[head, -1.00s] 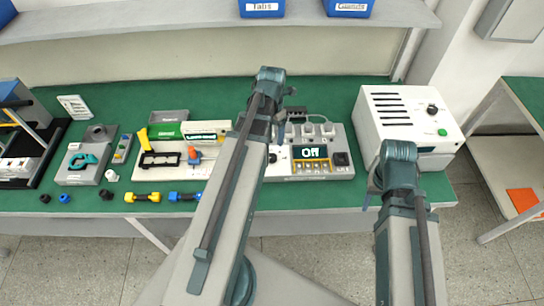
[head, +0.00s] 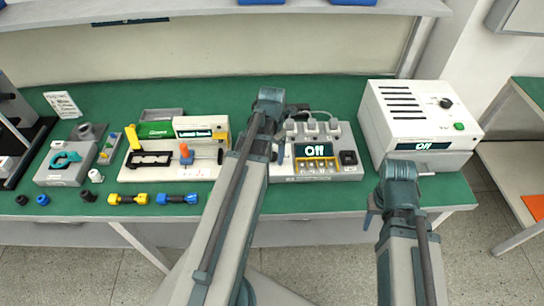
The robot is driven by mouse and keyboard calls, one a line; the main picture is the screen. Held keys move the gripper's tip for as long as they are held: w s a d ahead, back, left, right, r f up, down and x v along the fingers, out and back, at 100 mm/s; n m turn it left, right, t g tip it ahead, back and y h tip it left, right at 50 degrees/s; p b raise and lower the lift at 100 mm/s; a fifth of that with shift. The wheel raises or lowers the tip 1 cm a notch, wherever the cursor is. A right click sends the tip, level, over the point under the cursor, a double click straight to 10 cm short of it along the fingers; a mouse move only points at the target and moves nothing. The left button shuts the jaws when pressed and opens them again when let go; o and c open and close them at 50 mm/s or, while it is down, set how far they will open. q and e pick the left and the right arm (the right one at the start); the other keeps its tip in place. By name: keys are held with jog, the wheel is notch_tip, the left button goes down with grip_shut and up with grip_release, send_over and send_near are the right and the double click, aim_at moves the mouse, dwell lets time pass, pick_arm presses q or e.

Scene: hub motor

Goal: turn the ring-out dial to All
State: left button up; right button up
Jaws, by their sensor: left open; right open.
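The grey ring-out unit (head: 318,173) stands on the green bench at the centre, with a display (head: 315,149) reading Off. Its left end, where the dial showed earlier, is mostly covered by my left arm, so I cannot see the dial's pointer. My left gripper (head: 280,150) is open, pointing down at that end and largely hidden by its own arm. I cannot tell whether it touches the dial. My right gripper (head: 374,203) is open and empty near the bench's front edge, partly hidden by its wrist.
A white vented box (head: 390,110) with a black knob (head: 446,103) and its own Off display stands at the right. Left of centre is a white fixture (head: 206,170) with a green box. Yellow and blue connectors (head: 128,199) lie near the front edge.

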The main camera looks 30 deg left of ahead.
pick_arm(q)
grip_shut()
dwell(0.4)
